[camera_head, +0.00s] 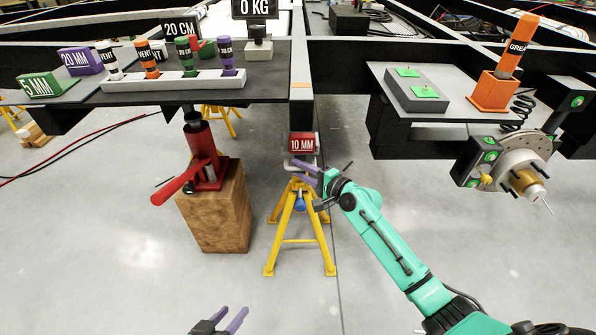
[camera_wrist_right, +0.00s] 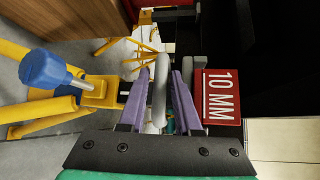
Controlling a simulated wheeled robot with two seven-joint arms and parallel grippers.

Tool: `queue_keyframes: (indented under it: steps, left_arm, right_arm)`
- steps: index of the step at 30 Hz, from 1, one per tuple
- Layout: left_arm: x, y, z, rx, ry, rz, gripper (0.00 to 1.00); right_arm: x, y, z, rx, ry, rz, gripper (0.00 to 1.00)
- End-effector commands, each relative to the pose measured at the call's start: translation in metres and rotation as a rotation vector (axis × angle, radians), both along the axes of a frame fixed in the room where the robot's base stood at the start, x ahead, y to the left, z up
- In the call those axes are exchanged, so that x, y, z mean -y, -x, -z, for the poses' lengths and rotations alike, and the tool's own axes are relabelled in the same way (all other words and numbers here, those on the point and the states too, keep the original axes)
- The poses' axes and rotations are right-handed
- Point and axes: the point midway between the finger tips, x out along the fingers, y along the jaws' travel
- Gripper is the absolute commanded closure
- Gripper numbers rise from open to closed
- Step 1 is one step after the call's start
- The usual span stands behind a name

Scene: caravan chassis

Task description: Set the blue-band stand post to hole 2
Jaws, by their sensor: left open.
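The yellow tripod stand (camera_head: 298,222) stands on the floor under the middle beam, with a blue knob (camera_head: 300,203) on it. Its grey post top is just below the beam's 10 MM block (camera_head: 302,143). In the right wrist view the stand lies sideways, with the blue knob (camera_wrist_right: 42,68) at left and a grey bar (camera_wrist_right: 160,90) between my fingers. My right gripper (camera_head: 304,168) is at the post top. Its fingers are on either side of the bar and look apart from it. My left gripper (camera_head: 228,320) is open and empty, low in view. I cannot make out the holes.
A red jack (camera_head: 205,160) on a wooden block (camera_head: 215,210) stands left of the stand. A brake disc (camera_head: 522,175) hangs at right. A shelf with a white marker rack (camera_head: 175,85) is above left. Floor in front is clear.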

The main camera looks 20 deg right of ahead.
Motion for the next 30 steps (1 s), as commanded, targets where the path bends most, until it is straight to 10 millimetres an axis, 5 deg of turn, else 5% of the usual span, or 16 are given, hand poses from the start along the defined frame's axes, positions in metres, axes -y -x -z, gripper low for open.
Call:
queue_keyframes:
  steps: [9, 12, 30]
  left_arm:
    - [0.0041, -0.0008, 0.0004, 0.024, 0.019, -0.003, 0.45]
    - [0.0041, -0.0008, 0.0004, 0.024, 0.018, -0.002, 0.45]
    - [0.0039, -0.0009, 0.0002, 0.024, 0.018, -0.002, 0.45]
  right_arm:
    - [-0.0048, -0.0065, 0.001, -0.001, 0.0, -0.001, 0.68]
    - [-0.0047, -0.0063, 0.0011, -0.001, 0.0, -0.001, 1.0]
    - [-0.0045, -0.0058, 0.002, -0.002, 0.003, -0.003, 1.0]
